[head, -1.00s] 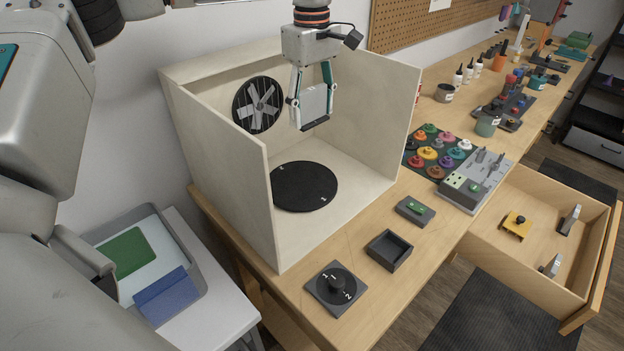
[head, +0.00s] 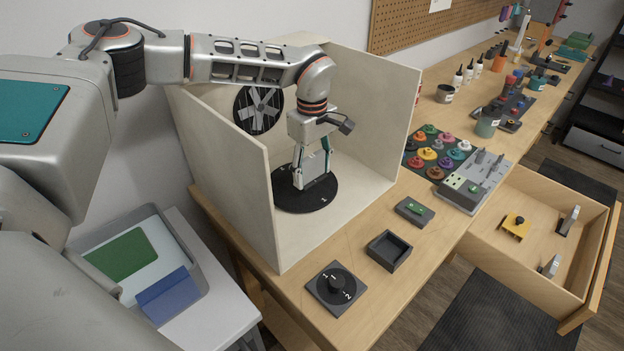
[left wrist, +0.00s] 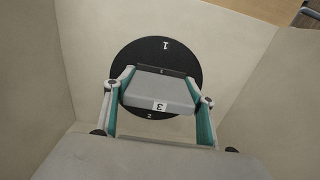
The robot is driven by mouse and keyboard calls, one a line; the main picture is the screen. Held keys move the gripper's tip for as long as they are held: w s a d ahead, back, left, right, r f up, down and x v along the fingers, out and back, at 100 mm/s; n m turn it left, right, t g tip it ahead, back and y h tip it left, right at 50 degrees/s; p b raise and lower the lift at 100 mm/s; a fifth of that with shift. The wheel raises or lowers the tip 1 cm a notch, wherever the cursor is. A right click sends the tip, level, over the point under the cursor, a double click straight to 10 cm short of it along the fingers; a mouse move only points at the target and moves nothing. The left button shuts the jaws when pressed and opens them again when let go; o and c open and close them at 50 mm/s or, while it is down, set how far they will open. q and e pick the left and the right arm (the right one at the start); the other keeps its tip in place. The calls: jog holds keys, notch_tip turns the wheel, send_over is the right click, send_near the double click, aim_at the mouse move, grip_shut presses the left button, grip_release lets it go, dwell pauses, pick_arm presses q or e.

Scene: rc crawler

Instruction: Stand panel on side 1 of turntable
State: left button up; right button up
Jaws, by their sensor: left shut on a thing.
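The panel (head: 318,187), a light grey plate with a dark edge, is held by my left gripper (head: 313,177) inside the open-fronted booth. It stands roughly upright, low over the black turntable (head: 290,201); I cannot tell whether it touches. In the left wrist view the fingers of my left gripper (left wrist: 160,86) are shut on the sides of the panel (left wrist: 150,88), which carries a white label reading 3. Behind it, the turntable (left wrist: 180,58) shows a 1 at the top and a 2 at the bottom. The panel hides the turntable's middle. My right gripper is not in view.
The pale booth (head: 225,140) has walls on both sides of my arm and a fan (head: 258,108) at the back. A numbered dial (head: 336,289), a dark open box (head: 389,251) and a small green-marked switch box (head: 414,211) stand on the bench in front.

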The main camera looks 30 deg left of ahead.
aim_at(312, 179)
pick_arm(q)
notch_tip(312, 179, down, 3)
jog(key=shift+r, duration=0.2)
jog(key=shift+f, duration=0.35)
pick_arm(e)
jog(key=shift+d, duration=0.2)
pick_arm(q)
jog(key=shift+f, duration=0.1)
jog(key=o, duration=1.2)
jog(key=shift+c, duration=0.2)
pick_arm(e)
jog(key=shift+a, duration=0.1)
pick_arm(q)
jog(key=shift+r, duration=0.25)
notch_tip(312, 179, up, 12)
jog(key=shift+f+b, duration=0.1)
jog(key=shift+b, duration=0.4)
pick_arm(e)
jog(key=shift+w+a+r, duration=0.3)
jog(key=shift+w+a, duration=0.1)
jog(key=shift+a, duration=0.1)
